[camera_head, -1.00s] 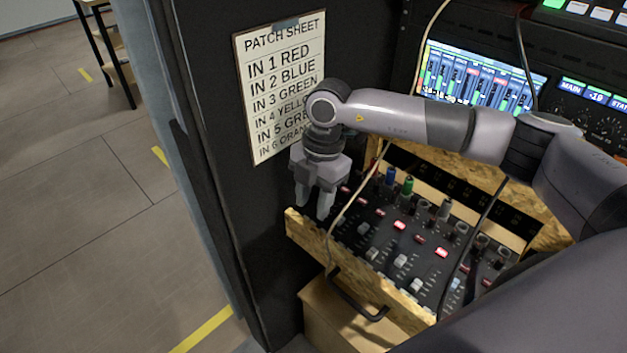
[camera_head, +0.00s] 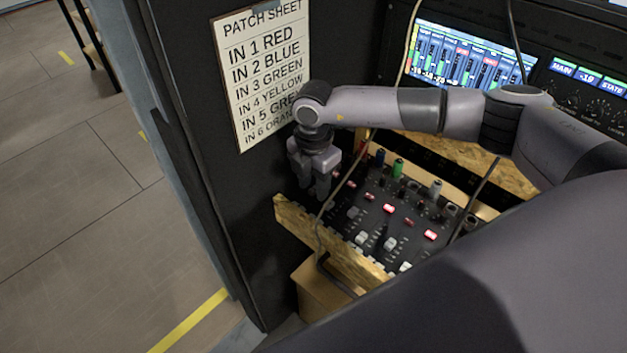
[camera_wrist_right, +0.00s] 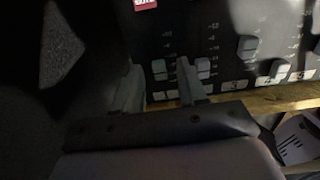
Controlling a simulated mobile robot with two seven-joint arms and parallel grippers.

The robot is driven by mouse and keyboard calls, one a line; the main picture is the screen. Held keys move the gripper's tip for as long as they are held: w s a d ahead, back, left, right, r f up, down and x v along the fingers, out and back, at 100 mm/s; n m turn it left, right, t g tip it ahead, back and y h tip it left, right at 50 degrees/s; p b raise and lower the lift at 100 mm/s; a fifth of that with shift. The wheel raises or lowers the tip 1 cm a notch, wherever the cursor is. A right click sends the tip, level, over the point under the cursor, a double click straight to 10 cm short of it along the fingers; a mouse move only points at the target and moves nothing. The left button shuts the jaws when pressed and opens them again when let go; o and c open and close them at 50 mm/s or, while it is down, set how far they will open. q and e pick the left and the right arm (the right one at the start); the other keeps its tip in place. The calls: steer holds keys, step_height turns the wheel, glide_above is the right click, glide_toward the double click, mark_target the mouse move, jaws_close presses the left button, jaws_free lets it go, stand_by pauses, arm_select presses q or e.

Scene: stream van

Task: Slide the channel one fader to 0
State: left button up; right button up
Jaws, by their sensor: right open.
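The mixer panel (camera_head: 375,212) lies tilted in a chipboard frame, with rows of knobs and faders. In the right wrist view, a pale fader cap (camera_wrist_right: 158,69) at the panel's left end looks to be the channel one fader; it is low on its scale. My right gripper (camera_head: 313,190) points down at that end. Its fingers are open, one on each side of this cap in the wrist view (camera_wrist_right: 158,65); I cannot tell whether they touch it. In the head view the gripper hides this fader. My left gripper is not in view.
A neighbouring fader cap (camera_wrist_right: 203,67) is close to the right finger. A cable (camera_head: 335,190) hangs across the panel. The black wall with the patch sheet (camera_head: 262,75) stands close on the left. The chipboard frame (camera_head: 330,250) edges the panel's front.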

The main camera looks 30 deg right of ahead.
steer(key=shift+c, duration=0.3)
jaws_close()
steer(key=shift+w+d, duration=0.2)
steer(key=shift+d, duration=0.4)
steer(key=shift+w+d, duration=0.2)
steer(key=shift+d, duration=0.35)
steer(key=shift+o, duration=0.3)
jaws_free()
steer(key=shift+r, duration=0.1)
step_height(320, 180, up, 7)
steer(key=shift+b, duration=0.4)
